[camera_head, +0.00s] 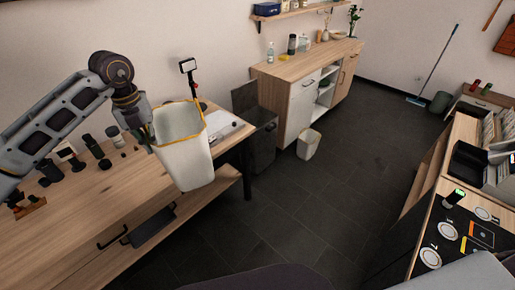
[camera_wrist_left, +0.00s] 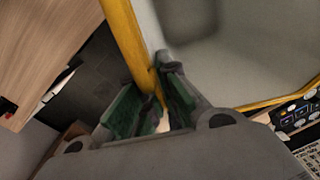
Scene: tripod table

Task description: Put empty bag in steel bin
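The empty bag (camera_head: 186,160), pale with a yellow rim and open at the top, hangs upright in the air over the right end of the wooden table in the head view. My left gripper (camera_head: 147,142) is at its left rim. In the left wrist view the green-padded fingers (camera_wrist_left: 152,106) are shut on the bag's yellow rim (camera_wrist_left: 128,40), and the pale inside (camera_wrist_left: 240,55) looks empty. A dark grey bin (camera_head: 262,143) with a raised lid stands on the floor beyond the table; it may be the steel bin. My right gripper is not in view.
Jars (camera_head: 115,136) and small items stand on the wooden table (camera_head: 95,215). A small white bin (camera_head: 308,144) stands before the cabinet (camera_head: 305,95). A grey-green bin (camera_head: 440,101) is at the back. The dark floor (camera_head: 350,185) between is clear.

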